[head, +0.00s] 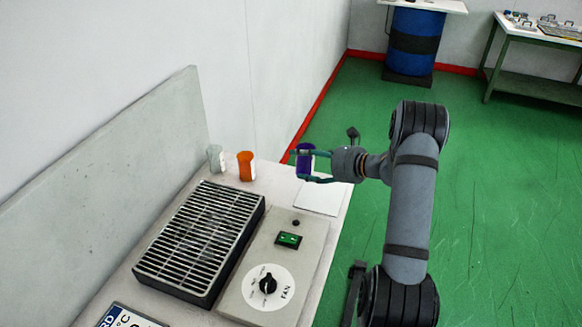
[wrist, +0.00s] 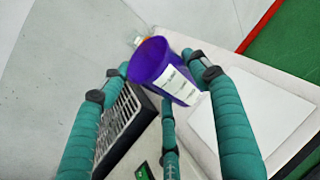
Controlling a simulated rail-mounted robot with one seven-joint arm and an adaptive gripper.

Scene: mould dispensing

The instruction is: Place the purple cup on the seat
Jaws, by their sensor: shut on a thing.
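The purple cup (head: 304,161) is held by my gripper (head: 303,164) near the far end of the bench and looks roughly upright. In the wrist view the purple cup (wrist: 160,68) shows its open rim and a white label, with the teal fingers of my gripper (wrist: 158,78) around it. A flat white square plate (head: 320,199) lies on the bench just below and to the right of the cup; it may be the seat. The plate also shows bare at right in the wrist view (wrist: 245,115). The cup's height above the bench is hard to tell.
An orange cup (head: 246,166) and a pale grey cup (head: 216,158) stand left of the purple cup. A black slatted grille (head: 201,238) and a grey fan control box (head: 274,268) with a knob fill the nearer bench. A grey panel (head: 120,190) borders the left.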

